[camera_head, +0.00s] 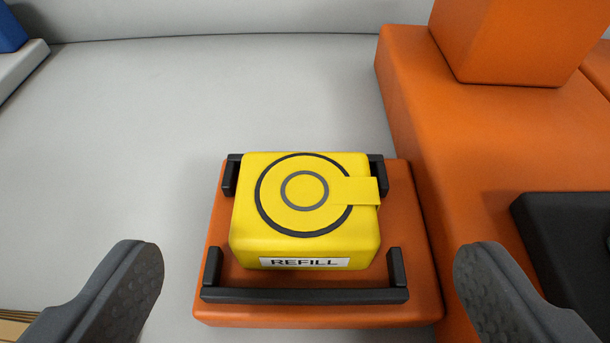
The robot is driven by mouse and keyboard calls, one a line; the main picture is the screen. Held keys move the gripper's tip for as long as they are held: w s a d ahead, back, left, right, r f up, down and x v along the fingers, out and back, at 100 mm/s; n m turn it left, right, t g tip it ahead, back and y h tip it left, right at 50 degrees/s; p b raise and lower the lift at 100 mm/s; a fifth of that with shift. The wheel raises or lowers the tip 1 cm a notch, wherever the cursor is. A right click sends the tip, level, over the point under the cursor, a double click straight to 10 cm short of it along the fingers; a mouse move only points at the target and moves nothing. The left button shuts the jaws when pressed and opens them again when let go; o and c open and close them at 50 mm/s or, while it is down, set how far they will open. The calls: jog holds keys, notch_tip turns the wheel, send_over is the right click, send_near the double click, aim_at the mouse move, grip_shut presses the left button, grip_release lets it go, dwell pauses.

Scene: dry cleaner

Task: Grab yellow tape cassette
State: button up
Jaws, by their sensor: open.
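The yellow tape cassette (305,209) is a boxy block with dark rings on top, a yellow tab at its right and a white "REFILL" label on its front. It sits on a flat orange base (318,316) between black corner brackets and a black front rail (305,295). My gripper (309,275) is open, with one dark textured finger at the lower left and one at the lower right. The cassette lies between and beyond the fingertips in the picture, and neither finger appears to touch it.
A large orange block structure (480,130) stands close along the right, with a black part (570,240) on it near the right finger. A pale grey surface (150,130) is clear to the left. A blue object (10,30) shows at the upper left corner.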

aim_at(305, 204)
jog(key=shift+f+b+x, duration=0.15)
jog(key=shift+b+x, duration=0.1)
jog(key=shift+x, duration=1.1)
jog(key=shift+f+b+x, duration=0.15)
jog(key=shift+b+x, duration=0.05)
jog(key=shift+x, duration=1.15)
jog(key=shift+s, duration=0.2)
jog(key=shift+c, duration=0.3)
jog(key=c, duration=1)
